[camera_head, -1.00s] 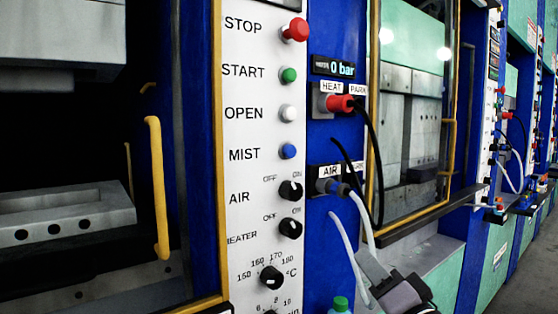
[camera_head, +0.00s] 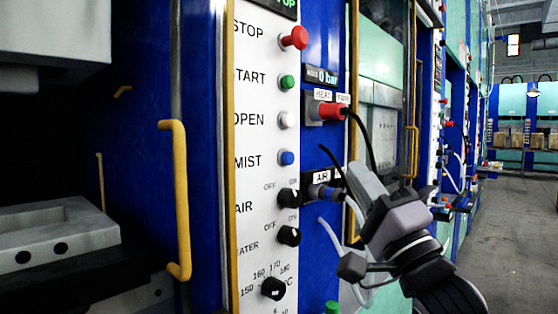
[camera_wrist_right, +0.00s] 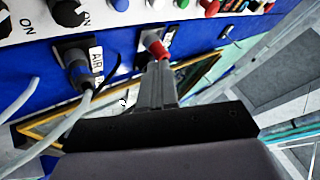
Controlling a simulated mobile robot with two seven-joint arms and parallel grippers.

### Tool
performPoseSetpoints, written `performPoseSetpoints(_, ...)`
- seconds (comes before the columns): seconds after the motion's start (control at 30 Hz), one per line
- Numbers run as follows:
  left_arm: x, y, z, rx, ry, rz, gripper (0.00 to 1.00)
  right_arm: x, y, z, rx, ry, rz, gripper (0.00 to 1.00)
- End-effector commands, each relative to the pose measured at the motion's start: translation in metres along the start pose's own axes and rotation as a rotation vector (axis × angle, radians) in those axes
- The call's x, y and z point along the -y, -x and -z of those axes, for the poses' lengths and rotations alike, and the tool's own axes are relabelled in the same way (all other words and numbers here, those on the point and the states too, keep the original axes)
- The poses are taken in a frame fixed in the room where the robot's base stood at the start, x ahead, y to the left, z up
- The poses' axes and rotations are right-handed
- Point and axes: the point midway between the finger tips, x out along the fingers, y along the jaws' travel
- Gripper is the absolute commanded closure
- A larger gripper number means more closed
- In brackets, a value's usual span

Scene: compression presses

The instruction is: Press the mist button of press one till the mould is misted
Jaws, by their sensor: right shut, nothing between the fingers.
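The mist button is the blue knob (camera_head: 287,158) beside the label MIST on the white panel (camera_head: 262,190) of the nearest press. It also shows at the top edge of the right wrist view (camera_wrist_right: 120,4). The grey mould block (camera_head: 60,232) lies in the dark opening at left, and no mist shows on it. My right gripper (camera_head: 357,168) is shut and empty, right of the button and apart from it, in front of the air and heat sockets. In the right wrist view its fingertips (camera_wrist_right: 155,72) appear just below the red plug. My left gripper is not in view.
Red (camera_head: 299,38), green (camera_head: 287,82) and white (camera_head: 287,120) buttons sit above the blue one, black knobs (camera_head: 289,197) below. The red heat plug (camera_head: 330,112) and blue air plug (camera_head: 325,192) stick out with hanging cables. A yellow door handle (camera_head: 175,200) stands left.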

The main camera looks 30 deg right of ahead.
Motion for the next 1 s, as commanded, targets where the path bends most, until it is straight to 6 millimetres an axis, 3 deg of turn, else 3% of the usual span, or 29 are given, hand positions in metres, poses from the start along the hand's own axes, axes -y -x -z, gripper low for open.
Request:
performPoseSetpoints(0.2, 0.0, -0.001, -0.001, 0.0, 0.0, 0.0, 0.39, 0.014, -0.001, 0.005, -0.01, -0.034, 0.033, 1.0)
performPoseSetpoints(0.67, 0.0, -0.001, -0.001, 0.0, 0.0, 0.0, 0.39, 0.014, -0.003, 0.004, -0.011, -0.038, 0.035, 1.0)
performPoseSetpoints(1.0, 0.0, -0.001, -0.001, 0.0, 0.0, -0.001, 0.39, -0.004, -0.03, -0.015, -0.012, -0.039, 0.034, 1.0)
